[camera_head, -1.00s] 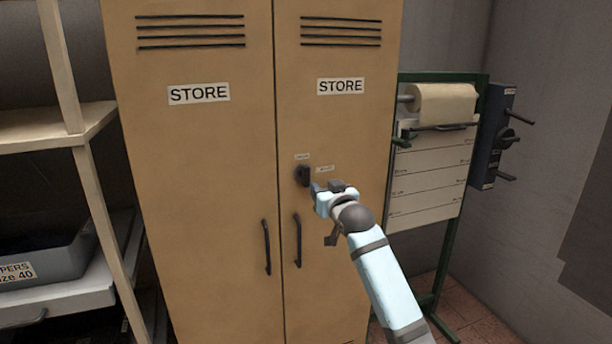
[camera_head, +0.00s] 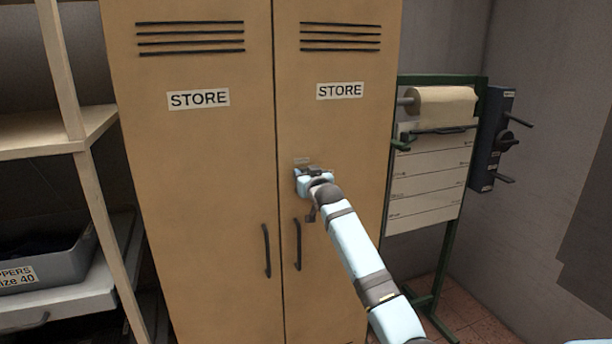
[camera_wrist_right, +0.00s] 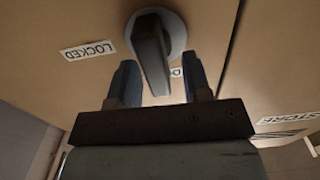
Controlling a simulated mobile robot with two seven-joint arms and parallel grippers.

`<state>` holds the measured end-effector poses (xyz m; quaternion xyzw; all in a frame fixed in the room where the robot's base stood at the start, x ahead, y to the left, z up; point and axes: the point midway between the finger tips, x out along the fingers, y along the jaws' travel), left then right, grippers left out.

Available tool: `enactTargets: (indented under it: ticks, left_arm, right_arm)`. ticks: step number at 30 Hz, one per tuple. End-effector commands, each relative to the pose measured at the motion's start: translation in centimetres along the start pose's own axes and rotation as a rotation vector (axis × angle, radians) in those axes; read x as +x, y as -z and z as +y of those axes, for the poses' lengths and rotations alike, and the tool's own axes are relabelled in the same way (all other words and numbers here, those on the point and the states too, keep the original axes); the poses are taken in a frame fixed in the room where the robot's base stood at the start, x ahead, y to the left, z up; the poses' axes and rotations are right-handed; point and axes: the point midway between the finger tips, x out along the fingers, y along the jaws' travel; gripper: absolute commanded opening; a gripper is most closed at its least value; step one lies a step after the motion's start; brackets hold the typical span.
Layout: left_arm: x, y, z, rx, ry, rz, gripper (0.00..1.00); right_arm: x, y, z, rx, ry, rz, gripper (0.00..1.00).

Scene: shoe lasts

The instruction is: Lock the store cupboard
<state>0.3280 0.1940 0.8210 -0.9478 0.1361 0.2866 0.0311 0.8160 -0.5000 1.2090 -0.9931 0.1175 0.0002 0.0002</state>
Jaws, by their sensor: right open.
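The store cupboard (camera_head: 205,190) is tan with two shut doors, each labelled STORE. A dark lock knob (camera_wrist_right: 153,55) on a round grey plate is on the right door; in the head view my gripper hides it. In the right wrist view the knob's lever points toward a partly hidden label (camera_wrist_right: 177,72) beginning with O, and a LOCKED label (camera_wrist_right: 88,50) is to its left. My right gripper (camera_head: 308,175) is at the knob, open; in the right wrist view its fingers (camera_wrist_right: 158,76) stand either side of the lever, with gaps. My left gripper is out of view.
Two dark door handles (camera_head: 298,244) are below the knob. A green stand with a paper roll (camera_head: 445,104) and a dark wall box with pegs (camera_head: 492,140) are to the right. Shelves with a grey bin (camera_head: 50,262) are to the left.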

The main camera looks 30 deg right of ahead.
Motion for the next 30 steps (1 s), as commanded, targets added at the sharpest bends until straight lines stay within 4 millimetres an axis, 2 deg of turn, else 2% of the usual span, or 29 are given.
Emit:
enactTargets:
  ticks: [4, 10, 20, 30]
  left_arm:
    - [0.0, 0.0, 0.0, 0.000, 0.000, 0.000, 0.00]
    - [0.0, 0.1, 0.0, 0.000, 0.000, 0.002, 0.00]
    - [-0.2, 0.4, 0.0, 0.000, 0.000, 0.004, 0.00]
    - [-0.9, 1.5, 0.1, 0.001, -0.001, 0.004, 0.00]
  right_arm:
    - [0.0, 0.0, 0.0, 0.000, 0.000, 0.000, 0.45]
    - [0.0, 0.0, 0.0, 0.000, 0.000, 0.000, 0.00]
    - [0.0, 0.1, 0.1, 0.030, -0.001, 0.000, 0.00]
    - [0.0, 0.2, 0.5, 0.239, -0.001, 0.000, 0.00]
